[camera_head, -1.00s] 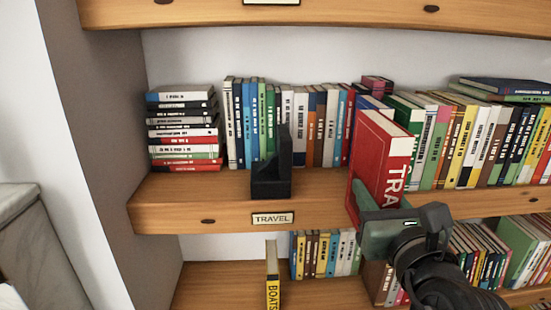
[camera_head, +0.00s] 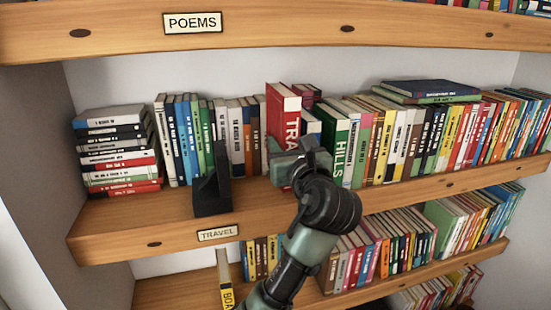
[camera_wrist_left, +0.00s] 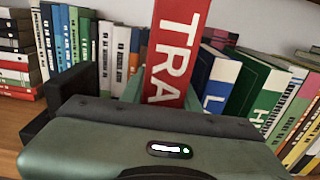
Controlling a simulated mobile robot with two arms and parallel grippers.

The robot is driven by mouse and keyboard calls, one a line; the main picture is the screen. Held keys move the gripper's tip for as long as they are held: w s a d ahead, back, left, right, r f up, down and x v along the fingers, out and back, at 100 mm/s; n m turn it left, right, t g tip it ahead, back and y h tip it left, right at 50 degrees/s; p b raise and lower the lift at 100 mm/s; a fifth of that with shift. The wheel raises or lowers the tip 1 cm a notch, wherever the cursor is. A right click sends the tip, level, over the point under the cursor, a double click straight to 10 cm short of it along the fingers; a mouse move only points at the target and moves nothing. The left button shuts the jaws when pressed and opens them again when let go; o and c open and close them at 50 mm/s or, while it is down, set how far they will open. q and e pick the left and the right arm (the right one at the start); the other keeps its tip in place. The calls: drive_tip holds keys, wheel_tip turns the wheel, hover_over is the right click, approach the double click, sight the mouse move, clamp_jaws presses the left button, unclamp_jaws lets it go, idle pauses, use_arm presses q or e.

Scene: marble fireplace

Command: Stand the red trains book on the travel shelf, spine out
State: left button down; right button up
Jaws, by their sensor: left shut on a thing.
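The red trains book (camera_head: 284,108) is upright with its spine facing me, at the row of books on the travel shelf (camera_head: 140,230). Its lettering "TRA" shows, also in the left wrist view (camera_wrist_left: 177,45); the lower part is hidden by my gripper. My left gripper (camera_head: 288,158) is shut on the lower part of the book. Whether the book's bottom touches the shelf is hidden. A "TRAVEL" label (camera_head: 218,234) is on the shelf's front edge. My right gripper is not in view.
A black bookend (camera_head: 212,190) stands left of the book, near the shelf front. Left of it lies a stack of books (camera_head: 117,155). A green book marked "HILLS" (camera_head: 334,140) stands close on the right. The "POEMS" shelf (camera_head: 270,38) is above.

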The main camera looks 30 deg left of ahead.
sight(277, 134)
use_arm(q)
drive_tip(key=x, duration=0.4)
drive_tip(key=shift+w+a+r+p, duration=0.2)
drive_tip(key=shift+w+a+p, duration=0.05)
drive_tip(key=shift+p, duration=0.15)
drive_tip(key=shift+w+a+f, duration=0.15)
drive_tip(key=shift+f, duration=0.8)
wheel_tip(277, 134, down, 4)
drive_tip(key=shift+f+p, duration=0.1)
drive_tip(key=shift+p, duration=0.2)
drive_tip(key=shift+a+f, duration=0.1)
drive_tip(key=shift+f, duration=0.45)
drive_tip(key=shift+w, duration=0.1)
drive_tip(key=c, duration=1)
unclamp_jaws()
drive_tip(key=shift+f, duration=0.2)
drive_tip(key=shift+c, duration=0.2)
drive_tip(key=shift+r, duration=0.1)
